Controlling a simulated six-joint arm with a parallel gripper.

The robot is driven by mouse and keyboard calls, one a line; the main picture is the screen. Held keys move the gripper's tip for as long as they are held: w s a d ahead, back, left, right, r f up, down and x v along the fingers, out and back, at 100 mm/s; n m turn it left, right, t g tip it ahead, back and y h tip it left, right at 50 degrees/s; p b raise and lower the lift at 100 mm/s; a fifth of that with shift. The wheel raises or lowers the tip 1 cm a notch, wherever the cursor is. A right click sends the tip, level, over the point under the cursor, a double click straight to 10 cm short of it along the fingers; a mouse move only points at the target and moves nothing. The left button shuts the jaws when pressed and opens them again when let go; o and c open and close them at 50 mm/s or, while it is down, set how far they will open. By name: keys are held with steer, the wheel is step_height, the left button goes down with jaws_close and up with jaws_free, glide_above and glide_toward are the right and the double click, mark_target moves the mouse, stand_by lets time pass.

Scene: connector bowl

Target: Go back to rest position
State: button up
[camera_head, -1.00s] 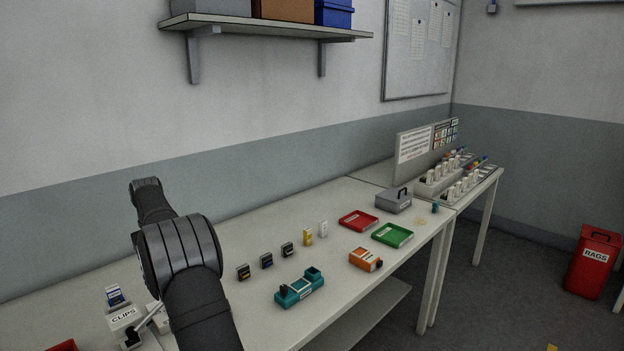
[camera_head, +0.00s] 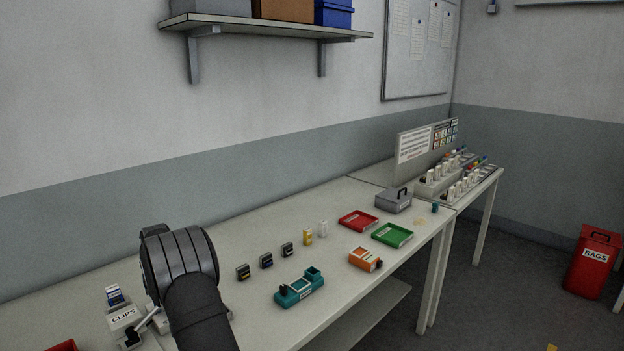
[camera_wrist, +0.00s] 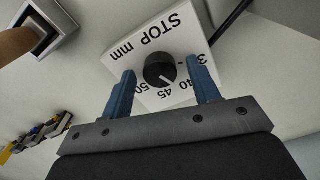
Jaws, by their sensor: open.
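My gripper (camera_wrist: 162,68) shows in the wrist view with two blue fingers spread apart and nothing held between them. A white plate (camera_wrist: 135,52) marked "STOP mm" lies beyond the fingers. Its round black knob (camera_wrist: 158,70) with a white pointer line appears between the fingertips, the pointer towards the 45 mark. I cannot tell how far the fingers are from the knob. In the head view my gripper is hidden behind my own dark arm.
Several small connectors stand in a row. A shelf (camera_head: 265,25) hangs above.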

steer(key=m, duration=0.5)
steer(key=shift+m, duration=0.4)
step_height(320, 180, up, 7)
steer(key=shift+r, duration=0.15)
step_height(320, 180, down, 7)
steer(key=shift+r, duration=0.1)
steer(key=shift+f+n, duration=0.3)
steer(key=shift+n, duration=0.1)
steer(key=n, duration=0.6)
stand_by(0.6)
